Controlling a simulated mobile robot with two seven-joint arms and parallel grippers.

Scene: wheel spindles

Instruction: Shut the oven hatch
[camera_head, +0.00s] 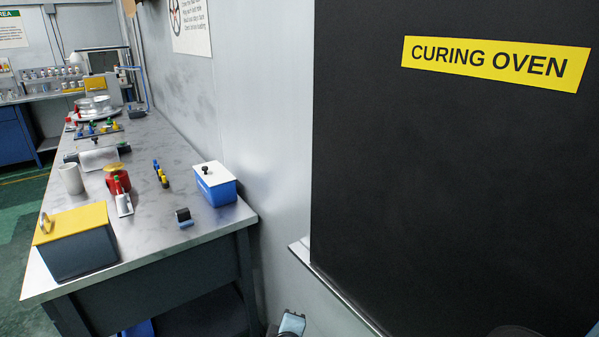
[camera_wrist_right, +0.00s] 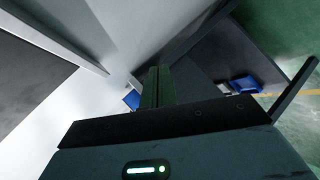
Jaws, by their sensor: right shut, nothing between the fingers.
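The curing oven's black front (camera_head: 450,180) fills the right side of the head view and carries a yellow "CURING OVEN" sign (camera_head: 495,63). A pale ledge (camera_head: 335,295) runs along its lower left edge. I cannot tell a separate hatch from this front, nor whether it is open. In the right wrist view my right gripper (camera_wrist_right: 157,87) has its dark fingers together with nothing between them. A pale flat panel with a raised edge (camera_wrist_right: 55,38) lies left of the fingers, apart from them. A small part of my arm shows at the head view's bottom edge. My left gripper is not identifiable.
A grey workbench (camera_head: 190,240) stands left of the oven along the wall. A blue bin (camera_wrist_right: 245,85) shows in the wrist view.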

